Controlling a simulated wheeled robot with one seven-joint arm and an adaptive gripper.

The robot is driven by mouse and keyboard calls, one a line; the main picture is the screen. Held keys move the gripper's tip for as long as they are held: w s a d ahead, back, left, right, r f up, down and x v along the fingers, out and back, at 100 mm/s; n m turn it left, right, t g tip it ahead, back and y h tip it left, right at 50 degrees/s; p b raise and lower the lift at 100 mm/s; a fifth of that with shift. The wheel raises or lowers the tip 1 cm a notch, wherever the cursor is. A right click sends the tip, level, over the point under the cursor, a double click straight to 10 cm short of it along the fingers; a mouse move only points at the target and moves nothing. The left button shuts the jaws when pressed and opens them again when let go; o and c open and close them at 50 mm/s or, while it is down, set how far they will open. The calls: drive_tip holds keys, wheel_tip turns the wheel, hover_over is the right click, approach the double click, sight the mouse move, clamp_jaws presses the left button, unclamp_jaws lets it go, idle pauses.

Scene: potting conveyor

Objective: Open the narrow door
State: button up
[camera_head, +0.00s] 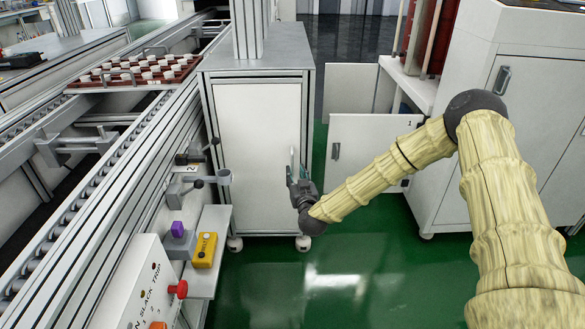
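A tall, narrow white door (252,150) fills the front of the grey-framed cabinet at the centre and looks closed. A pale upright piece, probably its handle (292,157), shows near the door's right edge. My gripper (292,172) is at that right edge, right by this piece. The dark fingers are small and overlap it, so I cannot tell whether they are open, shut or touching it.
A white door marked 1 (362,150) stands out beside the right-hand white cabinet (530,75). A conveyor (105,150) with a red tray (100,84) runs along the left. A control box (135,285) is at front left. Green floor (340,270) is clear before the cabinet.

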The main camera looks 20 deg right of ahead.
sight(292, 165)
drive_tip(key=shift+w+d+b, duration=0.15)
drive_tip(key=shift+w+b, duration=0.2)
drive_tip(key=shift+w, duration=1.25)
drive_tip(key=shift+w+d+b, duration=0.1)
drive_tip(key=shift+w+b, duration=0.25)
drive_tip(key=shift+w, duration=1.2)
clamp_jaws()
